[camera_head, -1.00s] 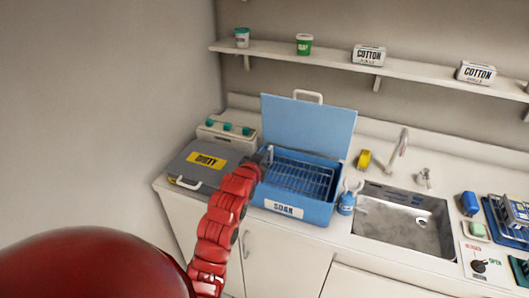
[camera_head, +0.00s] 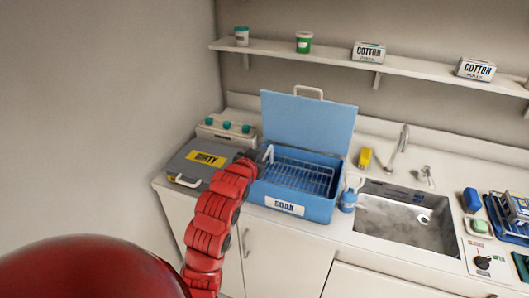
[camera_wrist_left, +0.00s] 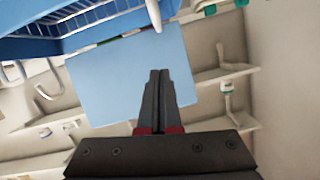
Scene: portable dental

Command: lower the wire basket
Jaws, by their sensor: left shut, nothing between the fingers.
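The wire basket (camera_head: 300,177) sits inside the blue soak box (camera_head: 292,204), whose hinged lid (camera_head: 305,122) stands open behind it. Part of the basket wire also shows at the top left of the left wrist view (camera_wrist_left: 80,15). My left gripper (camera_head: 267,152) is at the left rim of the soak box, near the basket's left end. In the left wrist view its two fingers (camera_wrist_left: 158,75) are closed together with nothing between them, seen against the blue lid. Whether the fingertips touch the basket is not clear. My right gripper is out of view.
A grey dirty box (camera_head: 205,162) with a handle stands left of the soak box, partly behind my left arm. A blue bottle (camera_head: 348,200), a yellow item (camera_head: 365,157) and a sink (camera_head: 405,220) are to the right. A shelf (camera_head: 340,60) runs above.

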